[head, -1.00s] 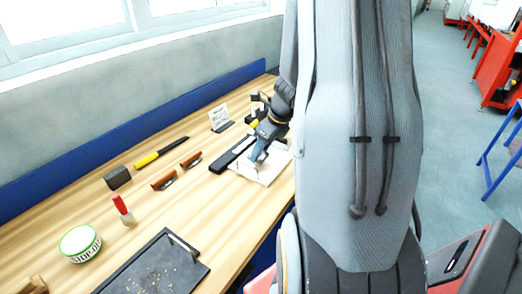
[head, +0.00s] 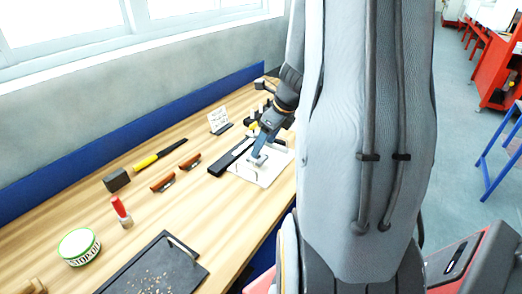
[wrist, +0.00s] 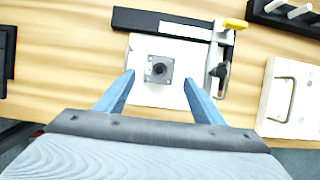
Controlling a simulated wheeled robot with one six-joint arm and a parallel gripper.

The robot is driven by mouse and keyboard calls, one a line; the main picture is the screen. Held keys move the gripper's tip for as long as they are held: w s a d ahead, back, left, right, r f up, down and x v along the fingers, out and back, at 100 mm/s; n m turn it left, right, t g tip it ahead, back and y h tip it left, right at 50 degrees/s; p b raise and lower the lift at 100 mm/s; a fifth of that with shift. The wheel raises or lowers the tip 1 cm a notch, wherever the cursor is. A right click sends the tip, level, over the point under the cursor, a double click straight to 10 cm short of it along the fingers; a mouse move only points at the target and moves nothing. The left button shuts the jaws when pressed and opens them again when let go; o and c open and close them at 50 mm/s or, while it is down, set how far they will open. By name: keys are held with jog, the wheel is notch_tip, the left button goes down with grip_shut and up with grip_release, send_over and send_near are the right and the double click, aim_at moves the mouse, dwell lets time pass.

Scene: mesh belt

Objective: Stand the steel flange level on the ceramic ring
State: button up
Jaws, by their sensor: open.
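A small grey square steel flange (wrist: 158,69) with a dark round centre is in the wrist view, over a white plate (wrist: 146,97). My gripper (wrist: 159,77) is open, with one blue finger on each side of the flange and gaps between. In the head view my gripper (head: 259,154) points down over the white plate (head: 269,174) at the far part of the bench. I cannot make out the ceramic ring in either view, nor what is directly under the flange.
A white handled block (wrist: 290,98) is at right.

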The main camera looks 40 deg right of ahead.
jog(key=a+v, duration=0.1)
jog(key=v, duration=0.6)
jog(key=s+a+f+n+g, duration=0.1)
jog(key=s+a+f+n, duration=0.1)
jog(key=a+n, duration=1)
jog(key=s+a+f+n+g+h, duration=0.1)
jog(key=s+a+f+n, duration=0.1)
jog(key=a+n, duration=1)
jog(key=shift+s+f+n, duration=0.3)
jog(key=shift+s+n, duration=0.5)
jog(key=shift+n, duration=3.3)
jog(key=shift+b, duration=0.3)
